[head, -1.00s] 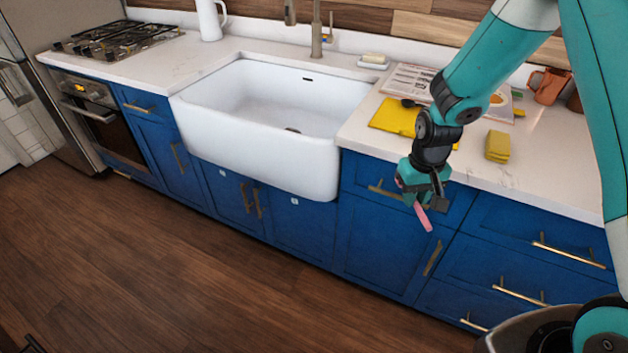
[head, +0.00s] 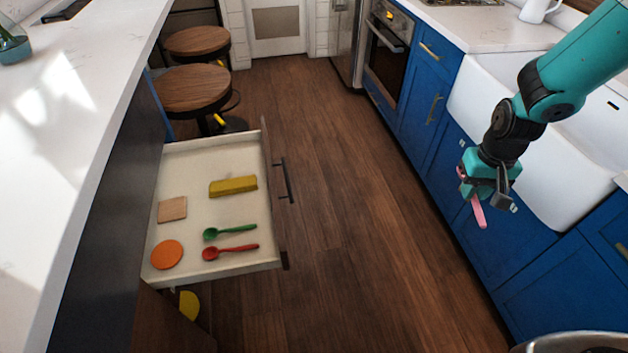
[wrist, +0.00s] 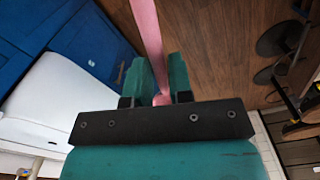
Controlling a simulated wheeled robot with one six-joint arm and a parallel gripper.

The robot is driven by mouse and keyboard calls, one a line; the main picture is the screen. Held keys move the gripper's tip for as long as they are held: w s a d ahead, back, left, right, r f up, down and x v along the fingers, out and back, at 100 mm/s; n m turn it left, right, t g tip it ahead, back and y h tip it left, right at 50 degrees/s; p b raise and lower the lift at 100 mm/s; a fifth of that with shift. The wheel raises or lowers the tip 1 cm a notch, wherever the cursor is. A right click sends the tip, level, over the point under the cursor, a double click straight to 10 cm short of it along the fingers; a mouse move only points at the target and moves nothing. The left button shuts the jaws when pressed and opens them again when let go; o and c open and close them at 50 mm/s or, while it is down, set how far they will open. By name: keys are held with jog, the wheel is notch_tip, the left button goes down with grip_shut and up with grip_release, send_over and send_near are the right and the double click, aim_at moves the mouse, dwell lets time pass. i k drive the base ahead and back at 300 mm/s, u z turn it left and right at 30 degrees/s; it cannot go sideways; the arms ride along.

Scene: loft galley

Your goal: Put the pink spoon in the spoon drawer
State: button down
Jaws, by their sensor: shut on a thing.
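My gripper (head: 487,182) is shut on the pink spoon (head: 478,212), in front of the sink cabinets at the right of the head view. The spoon's pink handle hangs down below the fingers. In the wrist view the pink spoon (wrist: 149,35) runs up from between the fingers (wrist: 158,85). An open drawer (head: 225,163) stands out from the island at the left of the head view, well apart from my gripper.
The drawer also holds a yellow block (head: 233,186), a wooden square (head: 172,210) and an orange disc (head: 167,254). Two stools (head: 196,88) stand beyond the drawer. The wooden floor (head: 345,200) between island and sink is clear. A white counter (head: 65,120) tops the island.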

aim_at(213, 222)
jog(key=u, duration=0.05)
jog(key=i, duration=0.95)
jog(key=u, duration=2.25)
